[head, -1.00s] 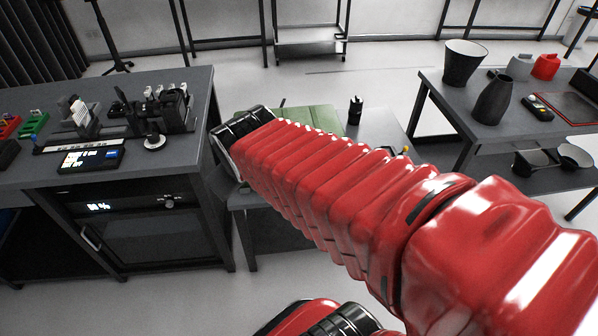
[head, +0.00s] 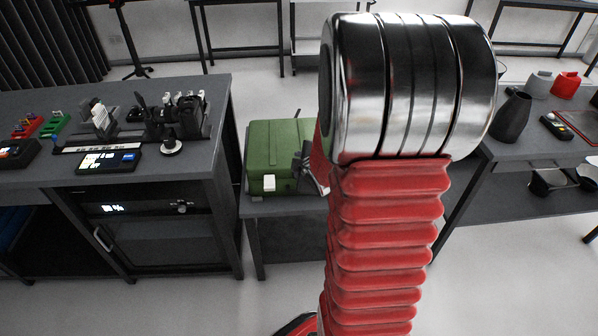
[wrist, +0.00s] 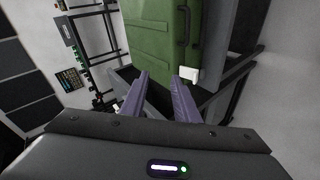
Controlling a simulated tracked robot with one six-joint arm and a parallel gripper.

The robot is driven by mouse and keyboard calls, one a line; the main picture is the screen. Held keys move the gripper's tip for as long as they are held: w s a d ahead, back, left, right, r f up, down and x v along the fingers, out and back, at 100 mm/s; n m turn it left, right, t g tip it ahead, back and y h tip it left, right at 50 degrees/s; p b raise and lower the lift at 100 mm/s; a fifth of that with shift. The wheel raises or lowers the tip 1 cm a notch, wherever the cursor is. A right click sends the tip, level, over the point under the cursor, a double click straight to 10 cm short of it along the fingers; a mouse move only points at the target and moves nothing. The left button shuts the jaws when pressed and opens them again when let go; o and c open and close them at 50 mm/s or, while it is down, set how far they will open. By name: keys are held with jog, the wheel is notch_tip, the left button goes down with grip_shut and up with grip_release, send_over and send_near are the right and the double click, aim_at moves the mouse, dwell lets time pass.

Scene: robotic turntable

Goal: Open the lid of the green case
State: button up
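The green case (head: 272,140) stands on a low grey table between two larger tables, and its lid looks shut. A white latch (head: 269,183) is on its front face. In the wrist view the case (wrist: 152,35) fills the top middle, with a dark handle (wrist: 183,26) and the white latch (wrist: 190,73) on its right side. My gripper (wrist: 160,82) is open and empty, its two fingers apart. The right fingertip appears close to the latch; I cannot tell if it touches. In the head view my gripper (head: 308,168) is partly hidden by my arm, at the case's right.
The left table (head: 200,150) holds a rack of tools, a small screen (head: 107,161) and small red and green bins. The right table (head: 530,150) holds a dark vase (head: 511,118) and a red container (head: 566,84). My arm hides the low table's right part.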

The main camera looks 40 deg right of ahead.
jog(key=s+d+f+n+t, duration=0.2)
jog(key=s+d+f+t, duration=0.1)
jog(key=f, duration=0.4)
jog(key=s+d+f+n+t+y, duration=0.1)
jog(key=s+d+f+n+t, duration=0.2)
jog(key=s+f, duration=0.3)
jog(key=shift+s+f, duration=0.15)
jog(key=shift+f, duration=0.8)
jog(key=shift+d, duration=0.1)
jog(key=x, duration=1.4)
jog(key=shift+s+f, duration=0.1)
grip_shut()
jog(key=shift+s+d+f, duration=0.1)
